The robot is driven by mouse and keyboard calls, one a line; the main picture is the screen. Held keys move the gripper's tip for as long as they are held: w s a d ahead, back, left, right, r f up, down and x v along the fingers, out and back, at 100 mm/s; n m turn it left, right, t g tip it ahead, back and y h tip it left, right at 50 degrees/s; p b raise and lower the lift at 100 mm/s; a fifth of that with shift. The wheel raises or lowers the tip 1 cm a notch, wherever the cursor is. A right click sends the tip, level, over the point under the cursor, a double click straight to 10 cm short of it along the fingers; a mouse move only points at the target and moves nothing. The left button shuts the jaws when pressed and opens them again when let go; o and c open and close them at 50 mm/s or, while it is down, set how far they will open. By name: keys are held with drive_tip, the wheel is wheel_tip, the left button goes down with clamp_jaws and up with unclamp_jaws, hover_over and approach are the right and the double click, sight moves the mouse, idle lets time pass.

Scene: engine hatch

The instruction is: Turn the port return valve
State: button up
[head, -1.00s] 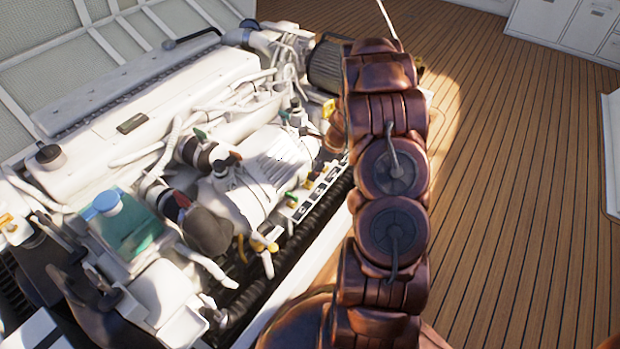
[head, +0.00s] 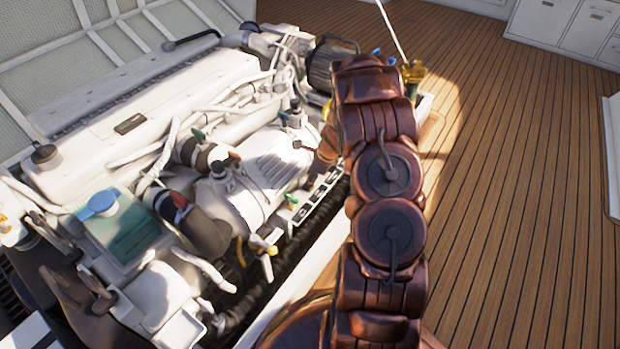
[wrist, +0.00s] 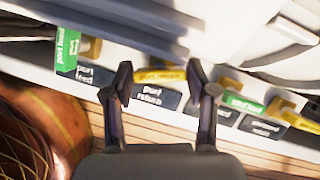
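The port return valve has a yellow handle (wrist: 160,75) marked "port return", lying crosswise in the wrist view above a dark "port return" label (wrist: 153,96). My gripper (wrist: 160,72) is open, with one finger at each end of the yellow handle. I cannot tell whether the fingers touch it. In the head view my arm hides most of the gripper and this handle.
A green handle (wrist: 68,50) marked "port feed" stands to the left. Another green handle (wrist: 243,104) and a yellow one (wrist: 297,120) are to the right. The white engine (head: 150,95) fills the hatch; open wooden deck (head: 510,200) lies right.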

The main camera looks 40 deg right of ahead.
drive_tip(key=c, duration=0.7)
drive_tip(key=shift+w+a+r+p, duration=0.15)
drive_tip(key=shift+r+p, duration=0.3)
drive_tip(key=shift+p, duration=0.75)
drive_tip(key=n+p, duration=0.1)
drive_tip(key=p, duration=0.3)
drive_tip(key=shift+w+r, duration=0.15)
drive_tip(key=shift+w, duration=0.2)
drive_tip(key=p, duration=0.2)
drive_tip(key=shift+s+y+p, duration=0.1)
drive_tip(key=shift+y+p, duration=0.2)
drive_tip(key=shift+s+f, duration=0.1)
drive_tip(key=shift+f, duration=0.1)
drive_tip(key=shift+f+n+p, duration=0.2)
drive_tip(key=shift+n+p, duration=0.1)
drive_tip(key=shift+p, duration=0.1)
drive_tip(key=shift+s, duration=0.1)
drive_tip(key=shift+d+f, duration=0.1)
drive_tip(key=shift+d, duration=0.1)
